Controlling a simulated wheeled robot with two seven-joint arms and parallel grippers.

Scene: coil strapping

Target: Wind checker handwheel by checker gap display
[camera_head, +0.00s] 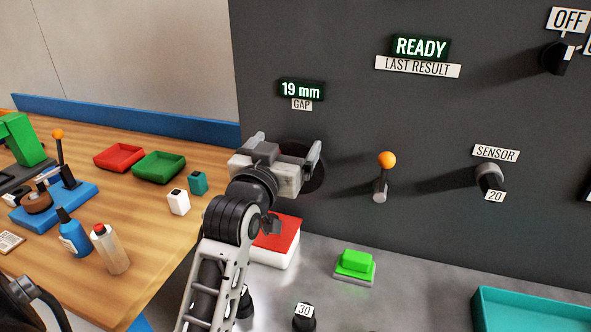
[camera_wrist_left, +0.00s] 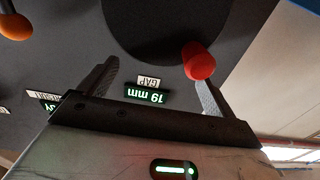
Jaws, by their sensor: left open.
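The checker handwheel (camera_head: 314,172) is a dark disc on the grey panel, mostly hidden behind my left gripper in the head view. In the left wrist view the wheel (camera_wrist_left: 165,25) shows as a large dark disc with a red knob (camera_wrist_left: 198,62). The gap display (camera_head: 301,90) reads 19 mm; it shows upside down in the left wrist view (camera_wrist_left: 147,95). My left gripper (camera_head: 289,146) is open in front of the wheel. In the wrist view the red knob overlaps the tip of the right-hand finger; I cannot tell whether they touch. My right gripper is not in view.
An orange-topped lever (camera_head: 384,172) stands out from the panel right of the wheel. Below are a red-topped white block (camera_head: 284,246) and a green button (camera_head: 355,264). A READY display (camera_head: 421,47) is above. The wooden table (camera_head: 165,225) at left holds trays and bottles.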

